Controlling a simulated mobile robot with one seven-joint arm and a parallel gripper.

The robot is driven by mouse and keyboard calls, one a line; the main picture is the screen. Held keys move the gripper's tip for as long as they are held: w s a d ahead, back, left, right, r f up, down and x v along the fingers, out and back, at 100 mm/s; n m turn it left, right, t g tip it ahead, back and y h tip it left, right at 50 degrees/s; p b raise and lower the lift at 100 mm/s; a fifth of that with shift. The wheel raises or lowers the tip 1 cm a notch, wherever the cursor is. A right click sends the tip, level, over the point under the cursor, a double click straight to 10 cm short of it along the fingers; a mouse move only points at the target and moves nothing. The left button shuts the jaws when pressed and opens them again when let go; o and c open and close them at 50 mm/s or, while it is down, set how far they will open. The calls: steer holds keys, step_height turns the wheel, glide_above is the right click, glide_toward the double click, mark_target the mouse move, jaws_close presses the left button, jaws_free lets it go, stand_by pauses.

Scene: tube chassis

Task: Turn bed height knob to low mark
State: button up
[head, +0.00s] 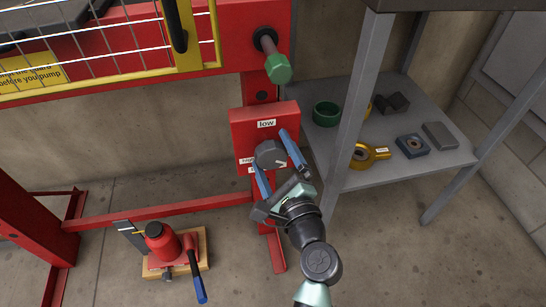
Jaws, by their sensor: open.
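The bed height knob (268,154) is a dark grey round knob on a red plate (240,119) fixed to the red frame's post. A pale pointer line on the knob points to the right and slightly down. A white "low" label (266,124) sits above the knob. My gripper (275,162) is open, with one blue finger on the left and one on the right of the knob. I cannot tell whether the fingers touch it.
A grey shelf unit (440,150) holds rings and blocks at right, its front leg close to my arm. A red bottle jack (165,242) stands on a wooden board at lower left. A yellow mesh guard (120,50) and a green-ended bar (277,66) are above.

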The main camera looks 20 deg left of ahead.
steer(key=c, duration=1.2)
steer(key=n, duration=0.5)
steer(key=shift+h, duration=0.3)
steer(key=n+h, duration=0.1)
steer(key=n, duration=0.5)
steer(key=n+h+b, duration=0.1)
steer(key=n, duration=0.5)
steer(key=shift+r+b, duration=0.1)
steer(key=shift+b, duration=0.25)
steer(key=n+b, duration=0.1)
steer(key=n, duration=0.1)
steer(key=n+b, duration=0.1)
steer(key=n, duration=0.2)
steer(key=shift+s+t+h, duration=0.1)
steer(key=shift+t+h, duration=0.2)
steer(key=shift+t, duration=0.1)
steer(key=shift+r, duration=0.15)
